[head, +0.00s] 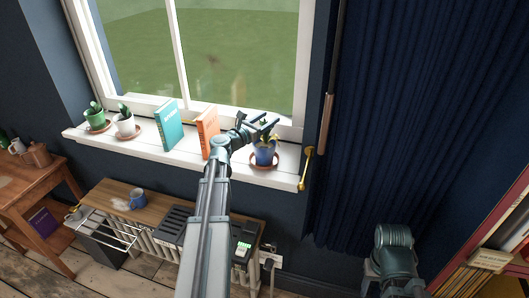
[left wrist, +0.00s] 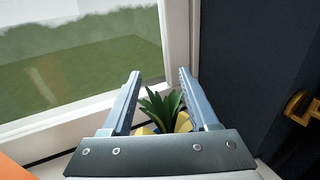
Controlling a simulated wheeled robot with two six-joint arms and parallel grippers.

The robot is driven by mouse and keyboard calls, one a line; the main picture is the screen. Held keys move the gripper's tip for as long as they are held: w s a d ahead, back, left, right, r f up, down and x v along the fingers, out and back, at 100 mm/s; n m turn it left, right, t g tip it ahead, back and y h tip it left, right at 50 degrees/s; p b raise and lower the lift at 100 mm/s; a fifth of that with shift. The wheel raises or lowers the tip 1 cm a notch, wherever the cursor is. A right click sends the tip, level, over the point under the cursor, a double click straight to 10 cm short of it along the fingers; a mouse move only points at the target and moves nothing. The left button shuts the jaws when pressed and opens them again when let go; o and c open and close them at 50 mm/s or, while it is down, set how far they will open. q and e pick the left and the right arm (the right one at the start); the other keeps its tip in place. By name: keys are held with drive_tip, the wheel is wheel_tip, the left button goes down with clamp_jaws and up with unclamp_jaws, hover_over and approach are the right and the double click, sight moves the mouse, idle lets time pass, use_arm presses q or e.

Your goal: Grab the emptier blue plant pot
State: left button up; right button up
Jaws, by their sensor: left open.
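A blue plant pot (head: 265,156) with a green plant stands on a brown saucer at the right end of the white windowsill. My left gripper (head: 266,122) is open just above this plant, with nothing held. In the left wrist view, the plant's green leaves (left wrist: 162,108) and some yellow parts show between the open fingers (left wrist: 158,78); the pot is mostly hidden behind the gripper body. A second small blue vessel (head: 137,198), pot or mug, stands on the wooden shelf below; I cannot see its contents clearly. My right arm shows at the lower right, its gripper out of view.
An orange book (head: 207,132) and a teal book (head: 168,126) stand on the sill left of my arm. A brass handle (head: 306,168) is near the sill's right end, beside a dark curtain (head: 400,110).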

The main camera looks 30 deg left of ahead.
use_arm(q)
drive_tip(key=shift+s, duration=0.1)
clamp_jaws()
idle(1.2)
